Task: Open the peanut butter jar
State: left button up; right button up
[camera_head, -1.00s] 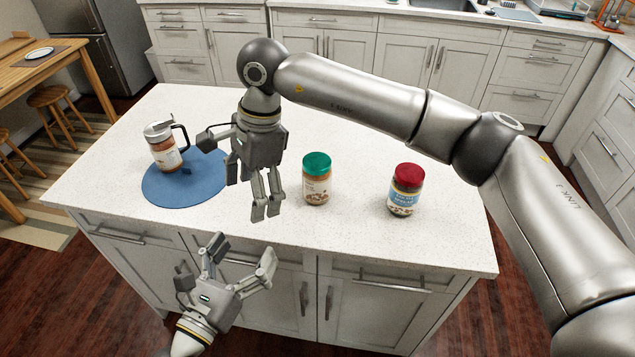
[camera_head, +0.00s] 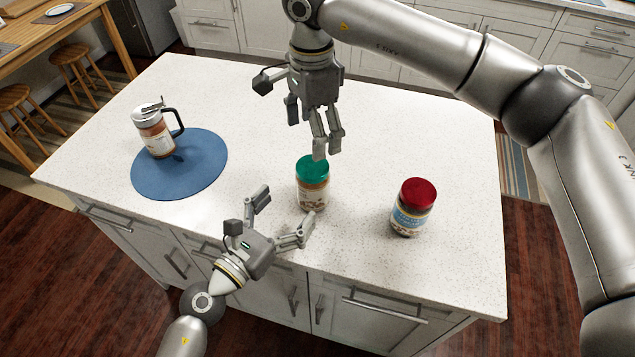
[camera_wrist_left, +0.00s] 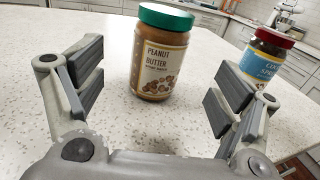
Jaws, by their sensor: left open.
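The peanut butter jar (camera_head: 312,190) stands upright on the white counter, with its green lid (camera_head: 312,168) on. It also shows in the left wrist view (camera_wrist_left: 158,60), label facing me, ahead of and between my fingers. My left gripper (camera_head: 284,213) is open and empty at the counter's front edge, just left of and in front of the jar, not around it. My right gripper (camera_head: 328,152) points down from above, its fingertips close over or behind the green lid in the picture. I cannot tell whether it touches the lid or how far its fingers are apart.
A red-lidded jar (camera_head: 411,212) with a blue label stands to the right of the peanut butter jar; it also shows in the left wrist view (camera_wrist_left: 263,62). A handled dispenser (camera_head: 155,135) stands on a round blue mat (camera_head: 190,180) at the left. The counter between is clear.

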aim_at(303, 190)
pick_arm(q)
jog(key=x, duration=0.2)
jog(key=shift+w+d+r, duration=0.2)
jog(key=shift+w, duration=0.05)
pick_arm(e)
jog(key=shift+s+a+r, duration=0.15)
jog(key=shift+s+a, duration=0.1)
jog(key=shift+s, duration=0.1)
pick_arm(q)
jog(key=x, duration=0.5)
jog(key=shift+w+d+f, duration=0.15)
jog(key=shift+w+f, duration=0.1)
pick_arm(e)
jog(key=shift+w+d+f, duration=0.2)
jog(key=shift+w+d, duration=0.05)
jog(key=shift+w, duration=0.1)
pick_arm(q)
jog(key=shift+w+d, duration=0.1)
jog(key=shift+w, duration=0.05)
pick_arm(e)
jog(key=shift+s+a+r, duration=0.1)
jog(key=shift+s+a, duration=0.05)
jog(key=shift+s, duration=0.05)
